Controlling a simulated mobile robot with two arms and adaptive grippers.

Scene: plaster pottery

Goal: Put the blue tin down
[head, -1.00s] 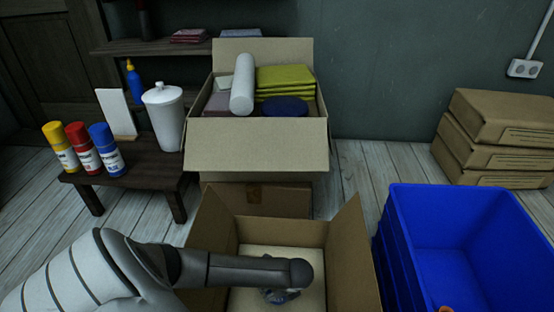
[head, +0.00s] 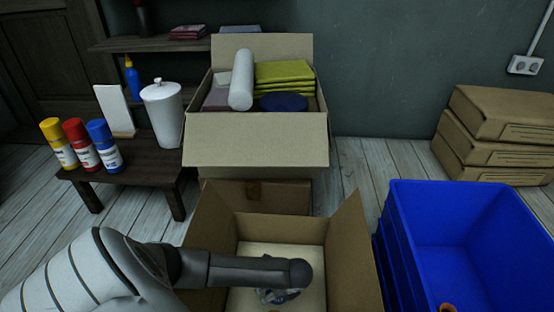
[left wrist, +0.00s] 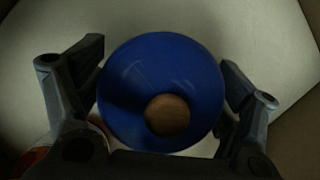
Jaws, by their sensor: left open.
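The blue tin (left wrist: 150,65) shows from above in the left wrist view as a round blue shape with a brown wooden disc or knob near its middle. It is between the fingers of my left gripper (left wrist: 162,95), which are open, one on each side of it. Pale surface shows around it, the floor of the open cardboard box (head: 347,250). In the head view my left gripper (head: 275,296) is down inside this box, mostly hidden by my arm. Whether the fingers touch the tin is unclear. My right gripper is not in view.
A red and white item (left wrist: 35,158) lies at the lower left in the wrist view. A blue crate (head: 400,186) stands right of the box. Behind is a filled carton (head: 255,140). A low table (head: 150,165) with spray cans is at the left.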

